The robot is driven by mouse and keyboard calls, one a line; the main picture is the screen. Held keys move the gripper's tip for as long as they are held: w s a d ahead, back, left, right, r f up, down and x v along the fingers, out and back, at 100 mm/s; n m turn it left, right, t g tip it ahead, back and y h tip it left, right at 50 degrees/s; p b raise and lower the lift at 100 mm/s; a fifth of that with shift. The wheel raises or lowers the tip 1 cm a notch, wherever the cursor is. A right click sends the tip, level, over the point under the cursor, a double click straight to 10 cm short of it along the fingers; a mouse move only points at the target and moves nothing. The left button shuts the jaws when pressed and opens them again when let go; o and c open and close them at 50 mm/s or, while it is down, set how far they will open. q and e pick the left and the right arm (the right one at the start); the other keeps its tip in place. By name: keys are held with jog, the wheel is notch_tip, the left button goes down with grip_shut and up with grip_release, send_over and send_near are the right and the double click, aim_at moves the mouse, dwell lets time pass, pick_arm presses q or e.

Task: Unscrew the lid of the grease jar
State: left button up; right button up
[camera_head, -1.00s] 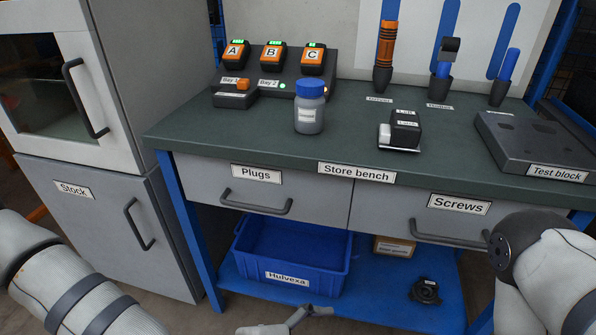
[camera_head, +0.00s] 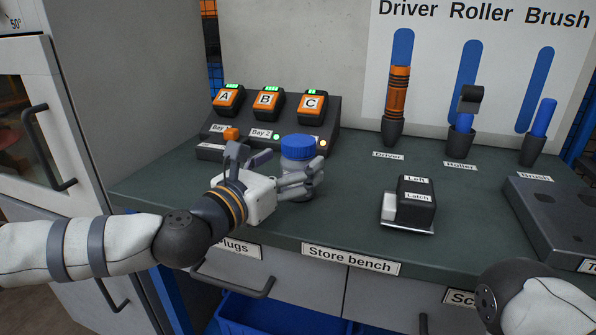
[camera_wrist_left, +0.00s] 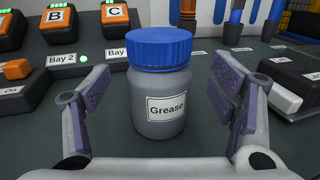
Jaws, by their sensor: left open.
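The grease jar (camera_wrist_left: 161,105) is a grey bottle with a ribbed blue lid (camera_wrist_left: 160,48) and a "Grease" label. It stands upright on the bench, with the lid on. In the head view its blue lid (camera_head: 298,147) shows above my left gripper (camera_head: 275,165), which hides part of the jar body. My left gripper is open, and its purple-padded fingers (camera_wrist_left: 162,100) stand on either side of the jar body with gaps visible on both sides. My right arm shows at the lower right of the head view, but its gripper is out of view.
A charger with batteries A, B and C (camera_head: 268,103) stands behind the jar. A black latch block (camera_head: 416,202) sits to the right. Driver (camera_head: 397,100), roller (camera_head: 462,130) and brush (camera_head: 541,125) stand in holders at the back. Bare green bench (camera_head: 350,190) lies between jar and latch block.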

aim_at(297, 140)
pick_arm(q)
jog(key=x, duration=0.3)
jog(key=shift+w+f, duration=0.1)
jog(key=shift+w, duration=0.05)
jog(key=c, duration=1.4)
jog(key=shift+c, duration=0.6)
pick_arm(e)
jog(key=shift+w+r, duration=0.1)
jog(key=shift+w, duration=0.1)
pick_arm(q)
jog(key=shift+r, duration=0.4)
notch_tip(297, 140, up, 3)
jog(key=shift+p, duration=0.35)
jog(key=s+a+r+p, duration=0.2)
jog(key=s+a+r, duration=0.1)
jog(key=s+r, duration=0.6)
jog(key=s, duration=0.4)
jog(key=shift+s+r, duration=0.15)
jog(key=shift+s, duration=0.2)
pick_arm(e)
jog(key=shift+t, duration=0.5)
jog(key=w+r, duration=0.2)
jog(key=r, duration=0.1)
jog(key=shift+w, duration=0.4)
